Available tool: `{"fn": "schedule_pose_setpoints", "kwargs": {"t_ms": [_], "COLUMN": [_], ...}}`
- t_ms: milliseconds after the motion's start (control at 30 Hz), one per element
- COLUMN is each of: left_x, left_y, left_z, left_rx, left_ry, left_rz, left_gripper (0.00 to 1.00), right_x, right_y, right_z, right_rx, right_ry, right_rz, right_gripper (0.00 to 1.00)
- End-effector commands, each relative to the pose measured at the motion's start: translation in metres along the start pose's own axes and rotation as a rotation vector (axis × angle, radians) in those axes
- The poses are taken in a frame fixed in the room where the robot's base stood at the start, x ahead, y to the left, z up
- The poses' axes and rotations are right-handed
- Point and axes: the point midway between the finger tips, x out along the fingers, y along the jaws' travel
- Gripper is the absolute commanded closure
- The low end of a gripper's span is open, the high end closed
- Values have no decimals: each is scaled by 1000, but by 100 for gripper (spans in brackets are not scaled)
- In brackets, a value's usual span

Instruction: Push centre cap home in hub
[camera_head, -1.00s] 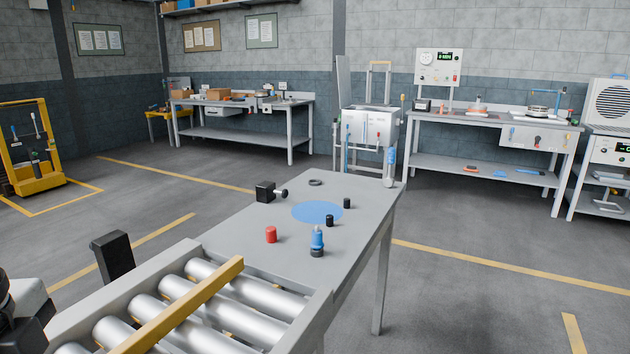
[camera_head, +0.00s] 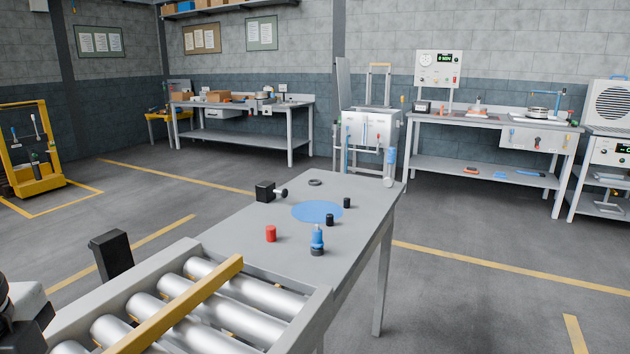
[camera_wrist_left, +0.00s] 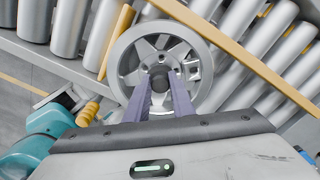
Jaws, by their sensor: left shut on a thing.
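In the left wrist view a silver spoked wheel (camera_wrist_left: 126,68) lies on the rollers under my left gripper. The two fingers of my left gripper (camera_wrist_left: 162,80) reach down over the wheel's hub. They are shut on a small dark piece, the centre cap (camera_wrist_left: 161,72), at the middle of the hub. The fingers hide part of the cap and hub, so I cannot tell how deep the cap sits. The wheel is out of the head view. My right gripper is in neither view.
The roller conveyor (camera_head: 270,289) has a yellow bar (camera_head: 180,303) across it. The grey table (camera_head: 225,222) beyond holds a red cylinder (camera_head: 271,234), a blue bottle (camera_head: 317,238) and small black pieces.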

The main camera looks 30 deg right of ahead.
Motion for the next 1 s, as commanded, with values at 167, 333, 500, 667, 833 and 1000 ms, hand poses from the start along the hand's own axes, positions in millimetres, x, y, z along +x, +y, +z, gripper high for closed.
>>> {"fn": "schedule_pose_setpoints", "kwargs": {"t_ms": [167, 333, 500, 667, 833, 1000], "left_x": [4, 8, 12, 12, 11, 10], "left_y": [1, 1, 1, 1, 1, 1], "left_z": [0, 0, 0, 0, 0, 0], "left_rx": [0, 1, 1, 1, 1, 1], "left_ry": [-1, -1, -1, -1, -1, 0], "left_rz": [6, 7, 8, 8, 6, 4], "left_gripper": [100, 100, 100, 66, 56, 67], "right_x": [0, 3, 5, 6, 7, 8], "right_y": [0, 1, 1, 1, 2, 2], "right_z": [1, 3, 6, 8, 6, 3], "right_rx": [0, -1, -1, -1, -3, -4], "right_ry": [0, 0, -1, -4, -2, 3], "right_rz": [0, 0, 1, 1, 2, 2], "right_gripper": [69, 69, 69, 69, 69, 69]}}
